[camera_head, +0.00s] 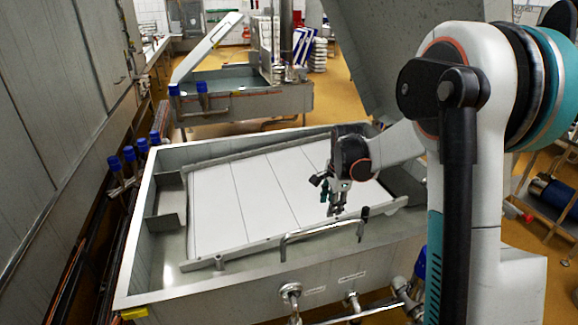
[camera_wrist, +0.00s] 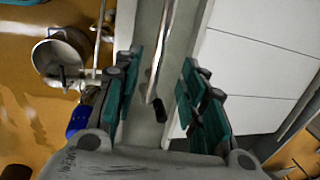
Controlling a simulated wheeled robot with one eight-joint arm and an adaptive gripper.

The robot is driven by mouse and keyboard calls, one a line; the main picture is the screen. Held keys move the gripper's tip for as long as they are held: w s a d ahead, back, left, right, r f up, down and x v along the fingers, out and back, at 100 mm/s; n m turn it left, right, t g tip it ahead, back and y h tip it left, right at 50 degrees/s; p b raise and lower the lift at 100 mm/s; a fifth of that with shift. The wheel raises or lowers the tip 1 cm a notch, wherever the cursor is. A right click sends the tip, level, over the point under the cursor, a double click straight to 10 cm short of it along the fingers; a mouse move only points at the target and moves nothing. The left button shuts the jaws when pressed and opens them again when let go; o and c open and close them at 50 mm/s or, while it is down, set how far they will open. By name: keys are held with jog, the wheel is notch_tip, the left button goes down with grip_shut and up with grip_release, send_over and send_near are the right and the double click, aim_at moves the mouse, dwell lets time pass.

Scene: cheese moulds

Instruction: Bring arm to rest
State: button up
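My gripper (camera_head: 338,200) hangs at the end of my arm over the right front part of a large metal vat. In the wrist view my gripper (camera_wrist: 158,95) shows its two teal-padded fingers spread apart with nothing between the pads. Below the fingers are the vat's rim and a bent metal rod (camera_wrist: 160,60) with a black end. The same rod (camera_head: 322,233) shows in the head view close to the fingertips; I cannot tell whether they touch.
The vat (camera_head: 210,290) holds white panels (camera_head: 255,190). Blue-capped valves (camera_head: 130,155) line its left side. Pipes and a valve (camera_head: 291,292) stick out at the front. Another vat (camera_head: 250,102) stands behind. A slanted grey panel (camera_head: 385,50) rises behind my arm. A metal shelf (camera_head: 550,200) stands at right.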

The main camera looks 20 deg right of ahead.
jog(key=s+a+r+n+t, duration=0.2)
jog(key=s+a+r+n, duration=0.45)
jog(key=s, duration=0.35)
jog(key=s+a+r+n+t, duration=0.1)
jog(key=s+a+r+n, duration=0.5)
jog(key=s+r, duration=0.3)
jog(key=s+a+f+n+t, duration=0.2)
jog(key=s+n, duration=0.3)
jog(key=s, duration=0.5)
jog(key=shift+s+f+n, duration=0.15)
jog(key=shift+f+n, duration=0.15)
jog(key=shift+n, duration=0.05)
dwell(0.6)
